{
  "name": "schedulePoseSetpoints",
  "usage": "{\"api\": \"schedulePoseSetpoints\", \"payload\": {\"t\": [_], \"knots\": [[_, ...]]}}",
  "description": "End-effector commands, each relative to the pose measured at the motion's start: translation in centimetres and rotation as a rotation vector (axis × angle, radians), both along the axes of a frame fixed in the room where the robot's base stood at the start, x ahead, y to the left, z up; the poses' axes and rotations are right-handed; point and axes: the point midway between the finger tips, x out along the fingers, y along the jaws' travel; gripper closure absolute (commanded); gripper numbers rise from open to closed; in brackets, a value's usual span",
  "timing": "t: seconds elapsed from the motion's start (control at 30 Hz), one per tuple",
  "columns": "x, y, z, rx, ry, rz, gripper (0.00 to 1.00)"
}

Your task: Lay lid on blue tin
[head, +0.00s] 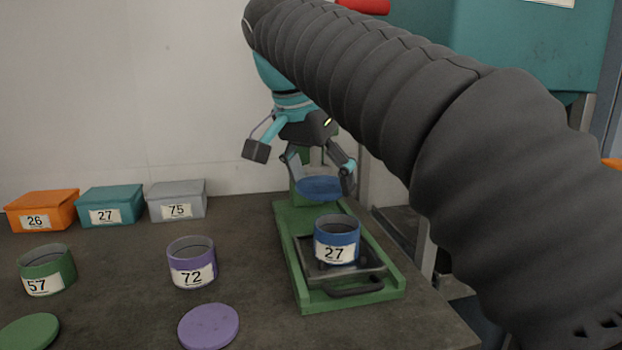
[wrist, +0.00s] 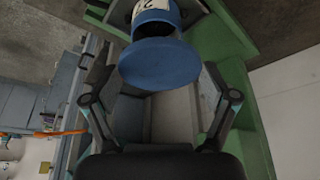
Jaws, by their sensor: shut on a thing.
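The blue tin (head: 337,241), labelled 27, stands upright and open on the tray of the green shaker. The round blue lid (head: 319,187) is held a little above and behind the tin in the head view. My gripper (head: 322,181) is shut on the lid, which lies about level between its fingers. In the wrist view the lid (wrist: 159,62) is in front of the fingers (wrist: 160,98) and covers part of the tin (wrist: 157,14). The lid is apart from the tin in the head view.
The green shaker frame (head: 292,264) has a dark handle (head: 355,287) at its front. A purple tin (head: 191,263), a green tin (head: 46,270) and their lids stand left. Orange (head: 41,211), teal (head: 110,206) and grey (head: 177,201) boxes line the wall.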

Motion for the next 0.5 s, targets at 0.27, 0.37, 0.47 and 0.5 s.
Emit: {"api": "schedulePoseSetpoints", "payload": {"t": [0.27,0.37,0.47,0.5], "knots": [[1.9,-1.6,-0.2,0.000,-0.001,-0.003,0.33],[2.5,-2.2,-0.3,0.000,-0.001,-0.003,0.33],[3.2,-2.7,-0.4,0.000,-0.001,-0.003,0.33],[3.2,-2.8,-0.8,0.000,-0.001,-0.001,0.33]]}}
